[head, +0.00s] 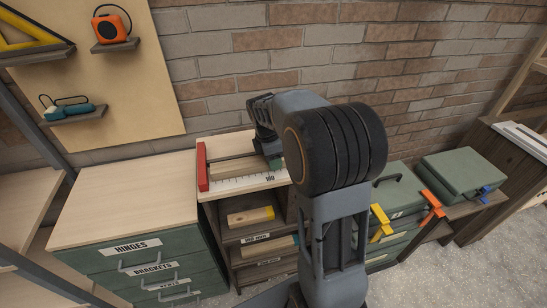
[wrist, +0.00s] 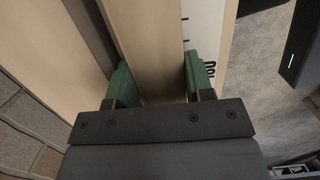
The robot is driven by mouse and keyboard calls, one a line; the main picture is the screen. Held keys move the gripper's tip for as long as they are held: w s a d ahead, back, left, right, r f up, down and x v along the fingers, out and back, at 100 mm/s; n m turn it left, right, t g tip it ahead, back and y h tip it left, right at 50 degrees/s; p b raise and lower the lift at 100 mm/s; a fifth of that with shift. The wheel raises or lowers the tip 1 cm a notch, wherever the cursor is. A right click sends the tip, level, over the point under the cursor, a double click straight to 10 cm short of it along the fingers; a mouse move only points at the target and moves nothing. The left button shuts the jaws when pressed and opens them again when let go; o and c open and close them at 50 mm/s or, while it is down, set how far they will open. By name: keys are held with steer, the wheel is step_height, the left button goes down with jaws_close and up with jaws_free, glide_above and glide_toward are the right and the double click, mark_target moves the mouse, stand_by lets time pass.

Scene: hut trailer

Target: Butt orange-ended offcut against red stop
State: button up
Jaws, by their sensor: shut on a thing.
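The red stop (head: 202,168) stands upright at the left end of a pale measuring board (head: 246,185) with a printed scale. A pale wooden offcut (head: 234,168) lies along the board, with its left end close to the red stop; I cannot tell if they touch. My gripper (head: 276,162) is over the right part of the board, partly hidden by my arm. In the wrist view its green-padded fingers (wrist: 158,80) are shut on both sides of the offcut (wrist: 150,45). No orange end shows; the offcut's right end is hidden.
Below the board, shelves hold a yellow-ended offcut (head: 250,216) and a teal-ended one (head: 270,248). A drawer cabinet (head: 130,205) with a clear top stands at left. Green cases (head: 463,172) stand at right. A brick wall (head: 300,60) is behind.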

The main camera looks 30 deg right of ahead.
steer(key=shift+w+a, duration=0.1)
steer(key=shift+a, duration=0.4)
steer(key=o, duration=1.1)
steer(key=shift+o, duration=0.2)
